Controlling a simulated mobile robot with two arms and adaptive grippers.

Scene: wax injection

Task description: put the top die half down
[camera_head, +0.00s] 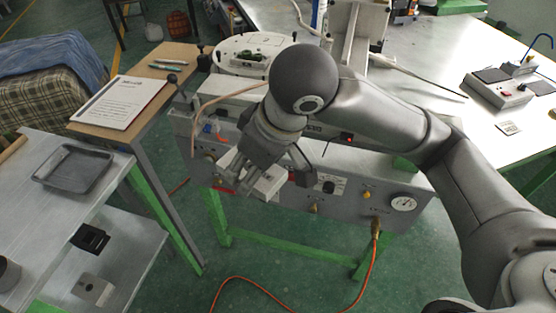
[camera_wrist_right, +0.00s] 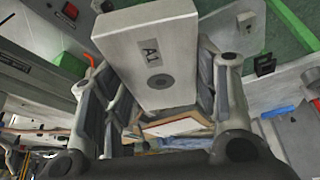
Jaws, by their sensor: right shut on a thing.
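The top die half is a pale metal block (camera_wrist_right: 150,60) with a dark "A1" mark and a round dark spot, large in the right wrist view. It also shows in the head view as a light block (camera_head: 268,186). My right gripper (camera_head: 250,178) is shut on it, with a finger on each side. It holds the block in the air in front of the wax machine's control panel (camera_head: 335,185), clear of any surface. The gripper's wrist hides part of the block. My left gripper is not in view.
A grey tray (camera_head: 50,182) lies on the metal cart at left. A black part (camera_head: 90,238) and a grey block with a dark spot (camera_head: 94,287) sit on its lower shelf. A wooden table with a clipboard (camera_head: 120,102) stands behind. An orange hose (camera_head: 371,262) hangs from the machine.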

